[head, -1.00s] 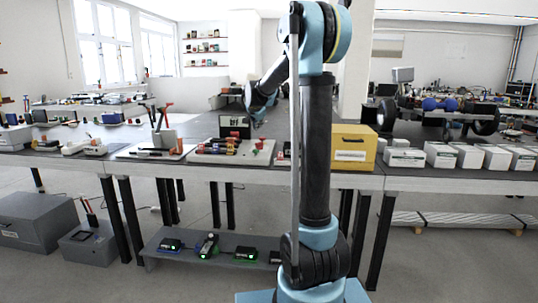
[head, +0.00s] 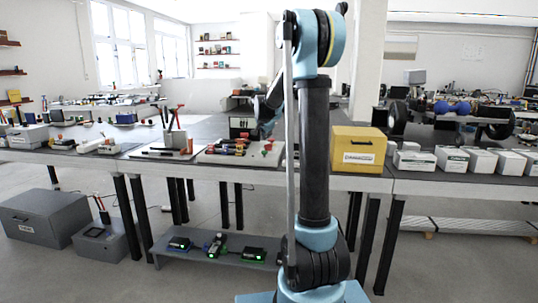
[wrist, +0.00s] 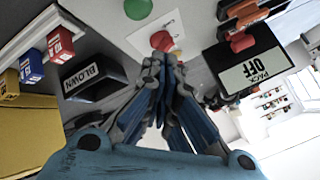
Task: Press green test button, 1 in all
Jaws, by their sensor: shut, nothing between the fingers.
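In the wrist view a green round button (wrist: 138,9) shows at the top edge, partly cut off. I cannot read a label by it. A red round knob (wrist: 162,41) stands on a white plate between it and my gripper. My gripper (wrist: 163,62) is shut and empty, its tips close to the red knob and short of the green button; I cannot tell whether they touch the knob. In the head view my gripper (head: 256,133) is mostly hidden by my arm, over the workbench (head: 235,170) near a small red part (head: 267,146).
A black panel (wrist: 255,68) reads "PACK OFF". A black bin (wrist: 93,77) reads "BLOWN". A yellow box (head: 359,147) and several white boxes (head: 413,160) stand to the right. Tools and a cup (head: 174,139) stand to the left. Open floor (head: 190,285) lies before the bench.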

